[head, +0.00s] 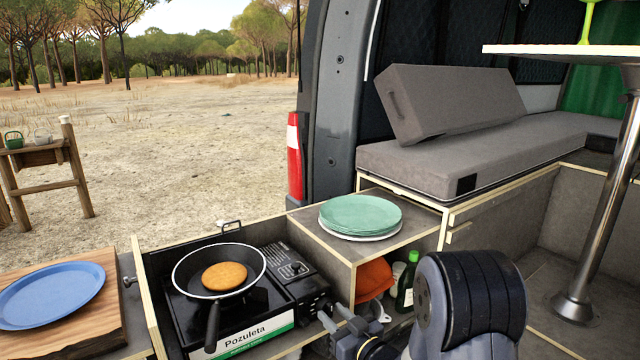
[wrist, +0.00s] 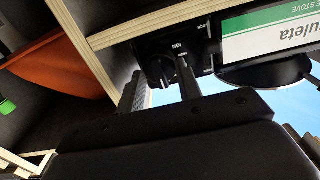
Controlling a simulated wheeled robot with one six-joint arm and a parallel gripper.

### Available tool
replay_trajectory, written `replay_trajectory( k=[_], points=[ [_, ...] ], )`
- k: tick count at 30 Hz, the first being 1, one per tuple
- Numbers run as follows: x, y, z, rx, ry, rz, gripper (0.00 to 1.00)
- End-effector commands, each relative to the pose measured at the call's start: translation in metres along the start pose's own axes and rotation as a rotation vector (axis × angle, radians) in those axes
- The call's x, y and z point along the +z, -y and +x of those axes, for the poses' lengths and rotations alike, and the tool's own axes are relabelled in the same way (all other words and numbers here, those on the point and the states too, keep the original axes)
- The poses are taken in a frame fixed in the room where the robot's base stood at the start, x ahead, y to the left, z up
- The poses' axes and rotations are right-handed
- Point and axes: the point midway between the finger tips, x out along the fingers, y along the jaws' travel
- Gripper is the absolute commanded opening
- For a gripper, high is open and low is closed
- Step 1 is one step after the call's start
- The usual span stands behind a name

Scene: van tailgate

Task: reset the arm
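My arm (head: 468,300) reaches in from the bottom right of the head view, with a thick dark joint nearest the camera. My gripper (head: 335,314) is low in front of the camping stove's right end and the shelf beside it. In the wrist view my gripper (wrist: 158,77) shows two dark fingers apart with nothing seen between them. The stove (wrist: 165,50) with its knob and green-white label lies beyond the fingertips. Whether the fingers touch the stove I cannot tell.
A black pan (head: 220,269) with a pancake sits on the stove. Green plates (head: 360,213) are stacked on the counter box. A blue plate (head: 50,296) lies on a wooden board (head: 108,325). A table leg (head: 605,205) stands right.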

Motion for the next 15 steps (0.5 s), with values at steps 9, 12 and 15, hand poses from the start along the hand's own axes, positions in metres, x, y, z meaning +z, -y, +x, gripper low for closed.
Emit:
replay_trajectory(
  k=[9, 12, 15],
  points=[
    [-0.0018, -0.0004, -0.0027, 0.000, 0.002, -0.236, 0.34],
    [-0.0019, -0.0004, -0.0028, 0.000, 0.003, -0.308, 0.34],
    [-0.0023, -0.0004, -0.0029, 0.000, 0.002, -0.378, 0.34]
  ],
)
